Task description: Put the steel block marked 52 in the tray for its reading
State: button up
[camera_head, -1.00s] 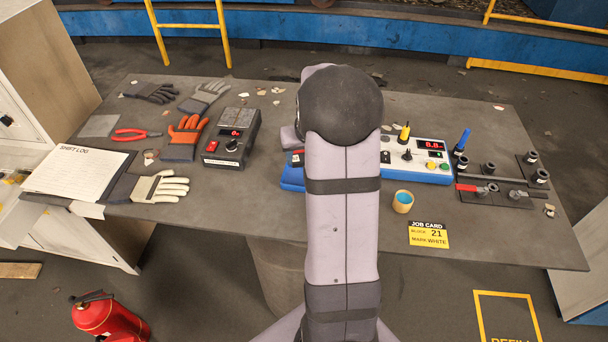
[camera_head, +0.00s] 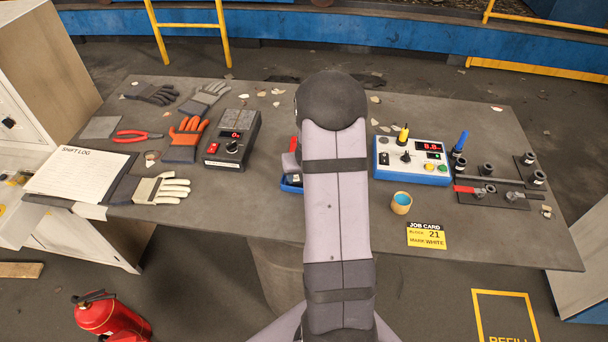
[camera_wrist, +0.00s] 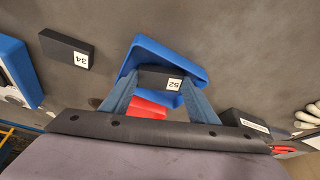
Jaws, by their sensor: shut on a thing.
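The dark steel block marked 52 (camera_wrist: 160,80) is between the blue fingers of my gripper (camera_wrist: 155,92) in the wrist view, label showing. My gripper is shut on it. The blue tray (camera_wrist: 165,50) surrounds the block in that view; whether the block touches its floor I cannot tell. In the head view only the left part of the tray (camera_head: 290,187) shows, and my arm hides the gripper and block. A second dark block, marked 34 (camera_wrist: 67,50), lies on the table beside the tray.
A red object (camera_wrist: 147,108) shows behind the fingers. A meter box (camera_head: 232,138) stands left of my arm, and a control panel (camera_head: 412,160) right. A small cup (camera_head: 401,202) and job card (camera_head: 426,235) lie nearer. The card reads block 21, mark white.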

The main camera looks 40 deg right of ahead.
jog(key=o, duration=1.1)
jog(key=shift+f, duration=0.1)
jog(key=shift+c, duration=0.2)
